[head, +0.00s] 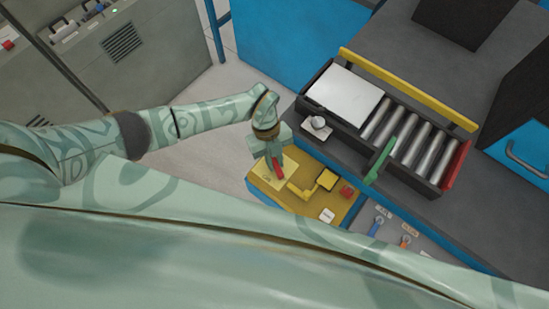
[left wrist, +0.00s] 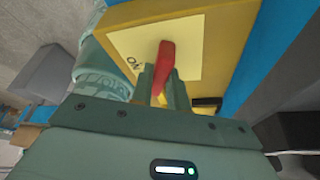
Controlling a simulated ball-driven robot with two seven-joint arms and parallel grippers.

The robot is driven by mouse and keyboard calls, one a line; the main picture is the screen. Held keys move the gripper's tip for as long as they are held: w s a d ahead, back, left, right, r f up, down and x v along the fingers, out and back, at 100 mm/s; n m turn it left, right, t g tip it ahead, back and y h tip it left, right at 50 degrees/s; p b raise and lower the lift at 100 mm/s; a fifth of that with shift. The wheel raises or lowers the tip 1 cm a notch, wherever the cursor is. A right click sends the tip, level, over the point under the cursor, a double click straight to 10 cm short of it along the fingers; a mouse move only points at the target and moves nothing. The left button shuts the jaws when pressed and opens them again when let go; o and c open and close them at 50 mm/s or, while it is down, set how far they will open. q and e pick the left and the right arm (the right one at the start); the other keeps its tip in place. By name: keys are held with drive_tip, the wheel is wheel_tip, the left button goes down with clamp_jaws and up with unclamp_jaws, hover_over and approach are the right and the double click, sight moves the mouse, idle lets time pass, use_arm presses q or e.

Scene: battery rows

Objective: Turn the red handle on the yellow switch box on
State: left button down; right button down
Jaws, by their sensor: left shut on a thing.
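The yellow switch box (head: 334,204) is fixed at the side of the dark bench, low in the middle of the head view. Its yellow body (left wrist: 236,28) fills the top of the left wrist view, with a pale plate lettered "ON". The red handle (head: 277,167) stands out from the pale plate, and it also shows in the left wrist view (left wrist: 165,60). My left gripper (head: 272,155) is at the plate, with its fingers (left wrist: 160,84) shut on the red handle. The fingers hide the handle's lower part. My right gripper is not in view.
A tray of metal rollers (head: 407,134) with yellow, green and red edges lies on the bench (head: 432,45). A red button (head: 347,191) sits on the box's right. Blue and orange tagged items (head: 376,226) are further right. Grey cabinets (head: 150,45) stand at upper left; open floor (head: 222,90) lies between.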

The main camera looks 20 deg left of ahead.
use_arm(q)
drive_tip(key=m, duration=0.3)
drive_tip(key=shift+w+g+y, duration=0.15)
drive_tip(key=shift+g+y, duration=0.15)
drive_tip(key=shift+y, duration=0.1)
drive_tip(key=m+y, duration=0.1)
drive_tip(key=m, duration=0.2)
drive_tip(key=shift+d+m+g, duration=0.15)
drive_tip(key=shift+m+g, duration=0.15)
drive_tip(key=m+y, duration=0.1)
drive_tip(key=m, duration=0.2)
drive_tip(key=m+y+b, duration=0.1)
drive_tip(key=m, duration=0.2)
drive_tip(key=shift+d+y, duration=0.15)
drive_tip(key=shift+y, duration=0.25)
drive_tip(key=c, duration=1.4)
unclamp_jaws()
drive_tip(key=shift+o, duration=0.2)
